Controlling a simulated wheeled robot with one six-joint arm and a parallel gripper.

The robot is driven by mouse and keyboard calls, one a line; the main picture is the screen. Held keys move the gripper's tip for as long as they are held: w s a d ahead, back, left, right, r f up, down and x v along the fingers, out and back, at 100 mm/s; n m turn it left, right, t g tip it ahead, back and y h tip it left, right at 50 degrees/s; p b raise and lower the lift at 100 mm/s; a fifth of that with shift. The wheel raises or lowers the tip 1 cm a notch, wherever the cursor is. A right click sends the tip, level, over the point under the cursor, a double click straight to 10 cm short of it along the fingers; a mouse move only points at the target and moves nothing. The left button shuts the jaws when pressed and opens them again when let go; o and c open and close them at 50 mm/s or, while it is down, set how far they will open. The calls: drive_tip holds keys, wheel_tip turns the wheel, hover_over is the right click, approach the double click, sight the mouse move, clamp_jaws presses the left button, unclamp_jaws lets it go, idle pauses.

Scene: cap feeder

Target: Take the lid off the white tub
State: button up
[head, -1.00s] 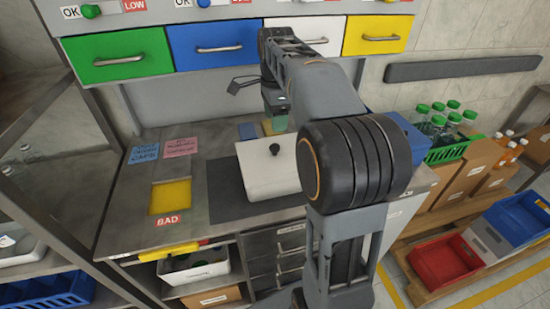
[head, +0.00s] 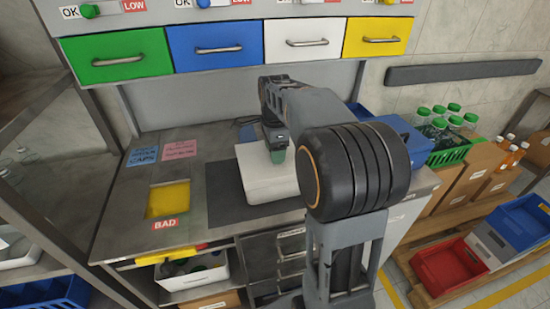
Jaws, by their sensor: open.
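The white tub (head: 268,190) stands on a dark mat (head: 225,190) on the workbench, with its white lid (head: 251,158) on top. My gripper (head: 277,160) is over the lid and points down. It is open, at or just above the place where the lid's black knob was seen. The knob is now hidden behind the gripper, so I cannot tell whether the fingers touch it.
A yellow opening (head: 168,199) marked BAD lies left of the mat. Green (head: 118,56), blue (head: 218,45), white (head: 305,38) and yellow (head: 377,37) drawers hang above the bench. Blue bins (head: 398,137) stand right of the tub, partly behind my arm.

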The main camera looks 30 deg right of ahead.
drive_tip(key=shift+c, duration=0.4)
drive_tip(key=c, duration=0.9)
drive_tip(key=shift+c, duration=0.2)
drive_tip(key=shift+r, duration=0.15)
